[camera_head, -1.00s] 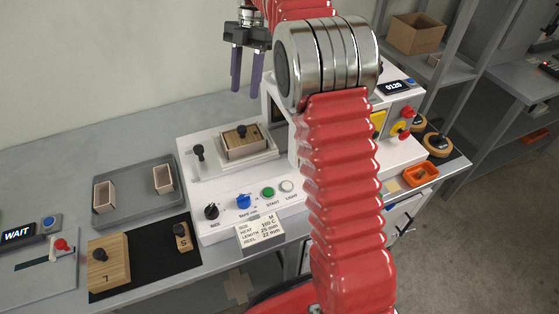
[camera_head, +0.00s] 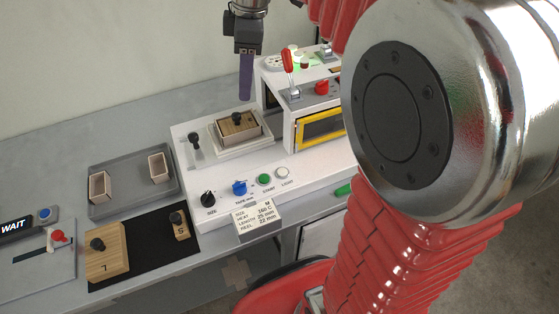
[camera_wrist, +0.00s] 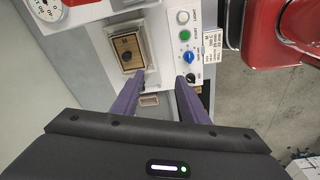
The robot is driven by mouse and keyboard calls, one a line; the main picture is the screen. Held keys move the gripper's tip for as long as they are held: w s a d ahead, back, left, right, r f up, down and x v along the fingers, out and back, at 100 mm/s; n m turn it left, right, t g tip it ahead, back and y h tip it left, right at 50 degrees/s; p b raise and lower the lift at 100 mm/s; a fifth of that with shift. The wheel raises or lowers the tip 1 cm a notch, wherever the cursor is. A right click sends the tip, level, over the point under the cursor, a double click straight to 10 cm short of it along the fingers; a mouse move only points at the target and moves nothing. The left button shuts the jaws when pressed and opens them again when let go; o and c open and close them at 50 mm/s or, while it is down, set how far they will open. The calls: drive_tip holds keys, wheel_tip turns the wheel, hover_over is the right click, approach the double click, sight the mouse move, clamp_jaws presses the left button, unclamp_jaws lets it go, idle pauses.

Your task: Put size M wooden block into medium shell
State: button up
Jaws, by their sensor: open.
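A wooden block with a black knob (camera_head: 238,118) sits inside a pale open shell (camera_head: 240,136) on the white platform of the machine. The block (camera_wrist: 126,43) and the shell around it also show in the wrist view; the block's marking is too small to read surely. My gripper (camera_head: 246,98) has purple fingers and hangs above and just behind the block, apart from it. In the wrist view my gripper (camera_wrist: 164,76) is open and empty, its fingers spread wide, with the block ahead and left of centre.
A grey tray (camera_head: 130,183) holds two smaller shells (camera_head: 99,186) (camera_head: 159,167). Blocks L (camera_head: 108,262) and S (camera_head: 182,231) lie on a black mat (camera_head: 150,240). The machine (camera_head: 225,190) has knobs, buttons, a small lever (camera_head: 195,140) and a yellow-framed housing (camera_head: 320,129) right of the shell.

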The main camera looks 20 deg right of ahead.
drive_tip(key=s+f+m+t, duration=0.2)
drive_tip(key=s+f+m, duration=0.1)
drive_tip(key=s+m, duration=0.4)
drive_tip(key=s+f+m+t+h, duration=0.1)
drive_tip(key=s+f+m+t, duration=0.1)
drive_tip(key=s+f+m, duration=0.2)
drive_tip(key=s+m, duration=0.3)
drive_tip(key=s, duration=0.5)
drive_tip(key=shift+a+t, duration=0.2)
drive_tip(key=shift+t, duration=0.2)
